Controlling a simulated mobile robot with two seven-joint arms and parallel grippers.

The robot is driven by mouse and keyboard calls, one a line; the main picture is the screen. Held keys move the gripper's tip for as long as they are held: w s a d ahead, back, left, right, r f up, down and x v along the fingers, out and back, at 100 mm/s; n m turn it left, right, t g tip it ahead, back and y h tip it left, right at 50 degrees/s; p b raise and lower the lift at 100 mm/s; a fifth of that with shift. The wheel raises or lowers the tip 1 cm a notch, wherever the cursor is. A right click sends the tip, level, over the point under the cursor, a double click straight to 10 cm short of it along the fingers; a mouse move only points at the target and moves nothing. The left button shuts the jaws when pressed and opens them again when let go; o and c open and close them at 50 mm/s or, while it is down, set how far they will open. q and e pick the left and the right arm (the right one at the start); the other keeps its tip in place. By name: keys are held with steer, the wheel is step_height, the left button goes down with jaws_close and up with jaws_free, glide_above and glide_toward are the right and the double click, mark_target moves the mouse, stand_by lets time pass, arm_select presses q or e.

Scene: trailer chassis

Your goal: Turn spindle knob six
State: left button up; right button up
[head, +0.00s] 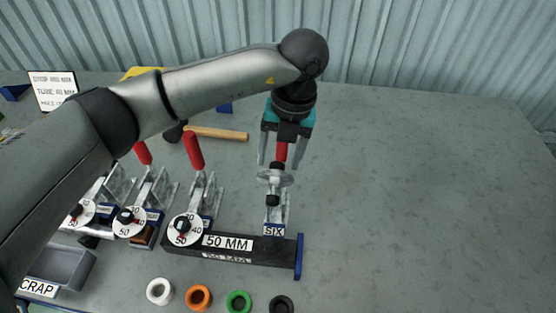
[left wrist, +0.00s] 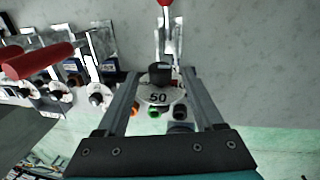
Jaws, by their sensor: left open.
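The station labelled SIX (head: 274,230) stands on the right end of the dark bar with the 50 MM plate (head: 228,243). Its black spindle knob (head: 274,198) shows below a pale disc (head: 275,178), with a red handle (head: 281,152) behind. My left gripper (head: 281,163) hangs over this station from above, its jaws open. In the left wrist view the black knob (left wrist: 160,74) and its white dial marked 50 (left wrist: 158,95) lie between the two spread fingers (left wrist: 161,80). I cannot tell whether either finger touches the knob. My right gripper is not in view.
Several similar stations with red handles and white dials (head: 183,229) stand to the left. Coloured rings (head: 199,297) lie in front. A hammer (head: 215,133) lies behind, and a grey SCRAP bin (head: 62,265) is at the lower left. The table's right side is clear.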

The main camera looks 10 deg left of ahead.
arm_select(q)
steer(key=shift+a+f, duration=0.15)
steer(key=shift+f, duration=0.75)
jaws_close()
